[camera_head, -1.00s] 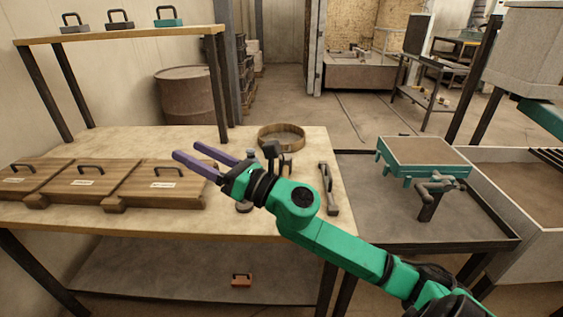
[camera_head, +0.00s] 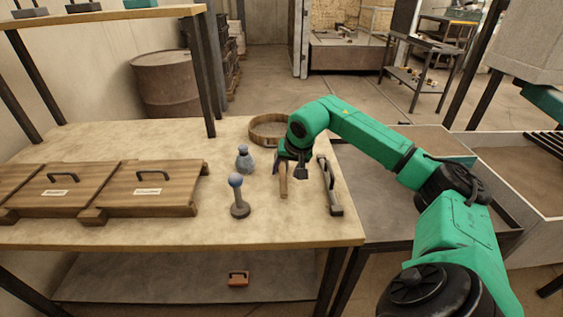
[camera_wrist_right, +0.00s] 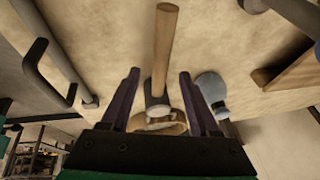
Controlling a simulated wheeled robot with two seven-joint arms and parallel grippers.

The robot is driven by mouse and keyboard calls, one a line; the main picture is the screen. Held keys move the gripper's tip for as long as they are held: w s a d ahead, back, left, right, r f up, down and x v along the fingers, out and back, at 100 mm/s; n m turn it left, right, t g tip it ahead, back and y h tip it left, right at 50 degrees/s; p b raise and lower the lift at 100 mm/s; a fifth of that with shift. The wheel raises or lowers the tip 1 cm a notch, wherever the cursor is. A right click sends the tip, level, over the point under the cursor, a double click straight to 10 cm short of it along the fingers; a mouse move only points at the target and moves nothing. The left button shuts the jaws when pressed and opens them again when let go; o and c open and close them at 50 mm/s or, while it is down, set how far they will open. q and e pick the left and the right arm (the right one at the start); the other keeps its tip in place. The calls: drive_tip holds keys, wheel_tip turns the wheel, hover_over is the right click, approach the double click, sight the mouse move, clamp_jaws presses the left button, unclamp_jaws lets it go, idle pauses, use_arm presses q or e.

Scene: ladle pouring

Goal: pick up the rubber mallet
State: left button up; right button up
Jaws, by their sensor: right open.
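The rubber mallet has a wooden handle (camera_head: 283,186) that lies on the table, pointing toward the front edge in the head view. Its head is mostly hidden there by my right gripper (camera_head: 292,166). In the right wrist view the handle (camera_wrist_right: 165,45) runs up the picture, and the dark head (camera_wrist_right: 156,108) shows low between the fingers. My right gripper (camera_wrist_right: 162,95) is open, pointing down, with one purple finger on each side of the mallet. A gap shows on both sides; I cannot tell its height above the table. My left gripper is out of view.
A metal tool with a bar handle (camera_head: 329,188) lies just right of the mallet. A blue-grey pouch (camera_head: 244,159) and a knobbed rammer (camera_head: 238,198) stand to its left. A round sieve (camera_head: 264,131) sits behind. Wooden boxes (camera_head: 151,187) fill the table's left side.

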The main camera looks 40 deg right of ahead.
sight(283, 175)
drive_tip(key=x, duration=0.4)
drive_tip(key=shift+w+f+p, duration=0.15)
drive_tip(key=shift+f+p, duration=0.25)
clamp_jaws()
drive_tip(key=shift+r, duration=0.1)
drive_tip(key=shift+r, duration=0.1)
